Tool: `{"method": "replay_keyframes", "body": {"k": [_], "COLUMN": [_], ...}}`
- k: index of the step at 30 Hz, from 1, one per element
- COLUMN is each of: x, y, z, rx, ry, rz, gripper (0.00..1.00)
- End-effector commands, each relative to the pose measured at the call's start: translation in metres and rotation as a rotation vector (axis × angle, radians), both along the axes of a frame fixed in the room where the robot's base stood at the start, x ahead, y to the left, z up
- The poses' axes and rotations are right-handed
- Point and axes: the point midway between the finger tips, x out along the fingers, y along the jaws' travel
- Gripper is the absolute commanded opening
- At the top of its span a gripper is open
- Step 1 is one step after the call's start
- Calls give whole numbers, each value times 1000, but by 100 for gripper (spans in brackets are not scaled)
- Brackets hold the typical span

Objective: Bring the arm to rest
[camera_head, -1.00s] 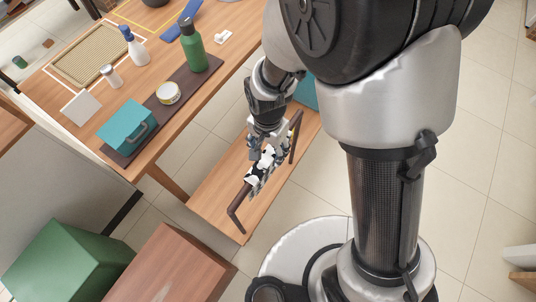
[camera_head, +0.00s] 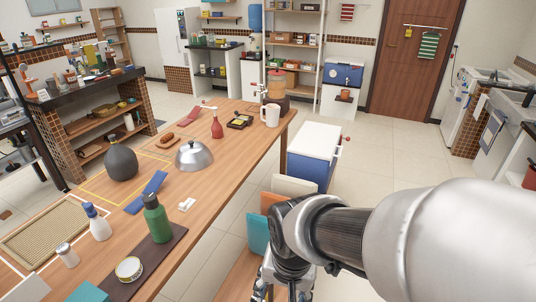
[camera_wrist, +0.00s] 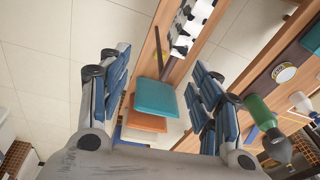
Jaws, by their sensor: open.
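My gripper (camera_wrist: 158,105) is open and empty in the wrist view, its two padded fingers spread wide at left and right. Between and beyond the fingers lie a teal cushion-like block (camera_wrist: 156,98) and an orange one (camera_wrist: 147,122). In the head view my arm reaches in from the right edge, and its wrist end is at the bottom middle, beside the long wooden table (camera_head: 215,168). The fingers are mostly cut off or hidden there. A teal piece (camera_head: 257,234) shows just left of the wrist.
The floor (camera_head: 400,150) beyond is clear.

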Motion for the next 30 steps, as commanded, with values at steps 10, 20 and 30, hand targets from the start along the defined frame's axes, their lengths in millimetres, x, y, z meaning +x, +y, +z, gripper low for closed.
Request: {"method": "replay_keyframes", "body": {"k": [10, 20, 30], "x": [-64, -95, -95], "y": [-92, -113, -113], "z": [85, 98, 98], "rx": [-68, -124, -123], "ry": [-201, -257, -257], "rz": [149, 212, 213], "gripper": [58, 58, 58]}}
